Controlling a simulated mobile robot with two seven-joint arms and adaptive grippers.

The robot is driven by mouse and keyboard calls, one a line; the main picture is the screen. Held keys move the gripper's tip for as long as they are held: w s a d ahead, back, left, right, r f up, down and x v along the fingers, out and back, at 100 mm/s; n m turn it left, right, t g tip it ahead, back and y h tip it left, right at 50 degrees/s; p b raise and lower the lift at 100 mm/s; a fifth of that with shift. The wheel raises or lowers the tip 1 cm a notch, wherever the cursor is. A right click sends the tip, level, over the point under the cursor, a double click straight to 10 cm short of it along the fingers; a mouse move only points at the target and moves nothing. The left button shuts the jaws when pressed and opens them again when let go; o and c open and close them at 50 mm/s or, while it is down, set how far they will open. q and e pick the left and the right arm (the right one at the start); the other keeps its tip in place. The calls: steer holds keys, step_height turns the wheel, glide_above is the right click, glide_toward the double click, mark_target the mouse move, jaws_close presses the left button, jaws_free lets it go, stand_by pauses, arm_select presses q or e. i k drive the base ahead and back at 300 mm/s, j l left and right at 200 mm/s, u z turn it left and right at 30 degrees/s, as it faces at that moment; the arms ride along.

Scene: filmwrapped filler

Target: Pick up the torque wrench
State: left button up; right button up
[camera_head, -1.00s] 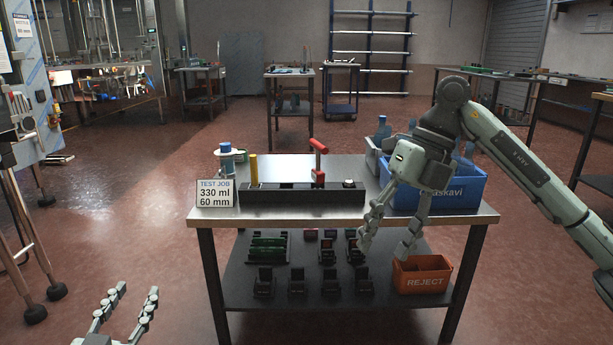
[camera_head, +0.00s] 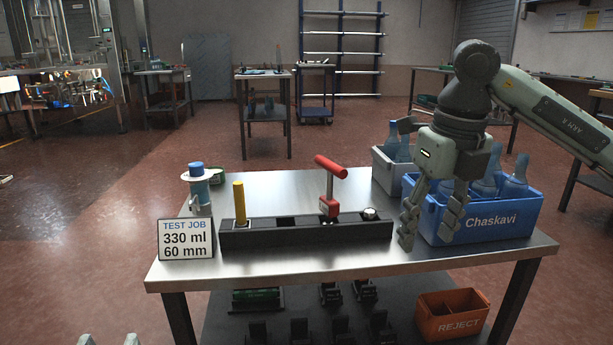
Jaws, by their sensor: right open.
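A red T-handled tool (camera_head: 329,188), which looks like the torque wrench, stands upright in a long black holder (camera_head: 270,238) on the metal table. My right gripper (camera_head: 426,232) is open and empty. Its fingers point down to the right of the holder, in front of the blue crate, apart from the red tool. Only the fingertips of my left gripper (camera_head: 108,339) show at the bottom left edge, spread apart, well away from the table.
A yellow rod (camera_head: 239,202) stands in the holder's left end. A TEST JOB sign (camera_head: 186,240) and a blue-capped bottle (camera_head: 198,182) are at the left. A blue Chaskavi crate (camera_head: 490,222) with bottles stands at the right. An orange REJECT bin (camera_head: 452,322) sits below.

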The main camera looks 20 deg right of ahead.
mark_target(328, 205)
steer(key=i, duration=1)
